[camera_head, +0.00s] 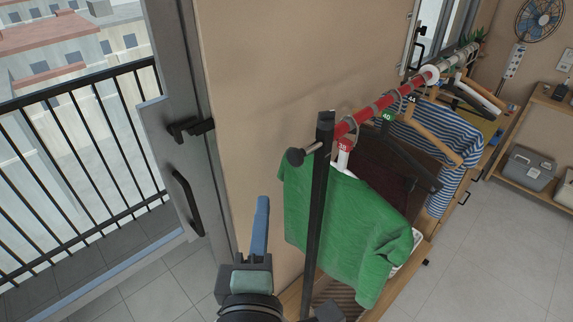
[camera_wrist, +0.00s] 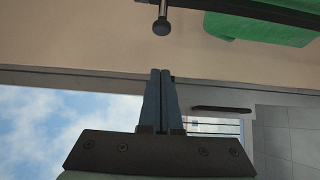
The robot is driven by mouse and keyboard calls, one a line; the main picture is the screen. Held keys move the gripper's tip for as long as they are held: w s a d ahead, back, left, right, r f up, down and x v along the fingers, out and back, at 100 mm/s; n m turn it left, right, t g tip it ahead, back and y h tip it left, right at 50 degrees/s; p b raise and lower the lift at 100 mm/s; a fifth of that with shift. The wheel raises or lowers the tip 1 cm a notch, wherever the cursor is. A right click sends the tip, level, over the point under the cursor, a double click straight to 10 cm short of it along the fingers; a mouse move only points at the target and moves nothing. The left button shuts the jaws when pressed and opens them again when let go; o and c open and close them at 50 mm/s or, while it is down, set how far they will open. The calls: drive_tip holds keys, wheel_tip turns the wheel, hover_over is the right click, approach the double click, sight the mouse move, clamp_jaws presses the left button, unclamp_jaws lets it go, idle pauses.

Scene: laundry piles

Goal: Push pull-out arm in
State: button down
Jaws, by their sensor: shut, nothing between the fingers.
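The pull-out arm (camera_head: 309,149) is a thin metal rod with a round black knob (camera_head: 295,157) at its end. It sticks out to the left from the top of the black rack post (camera_head: 321,190). In the wrist view the knob (camera_wrist: 161,27) shows at the top, beyond my fingertips and apart from them. My gripper (camera_head: 262,203) is shut and empty, below and left of the knob, in front of the beige wall. In the wrist view my gripper (camera_wrist: 161,73) has its two blue-grey fingers together.
A red and white rail (camera_head: 380,112) carries several hangers with a green shirt (camera_head: 335,220), a dark garment and a striped shirt (camera_head: 440,150). A grey door (camera_head: 185,130) with handles stands at the left, beside a balcony railing.

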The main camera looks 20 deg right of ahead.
drive_tip(key=w+d+p, duration=0.4)
drive_tip(key=w+d, duration=0.2)
drive_tip(key=shift+w+d, duration=0.2)
drive_tip(key=shift+w, duration=0.2)
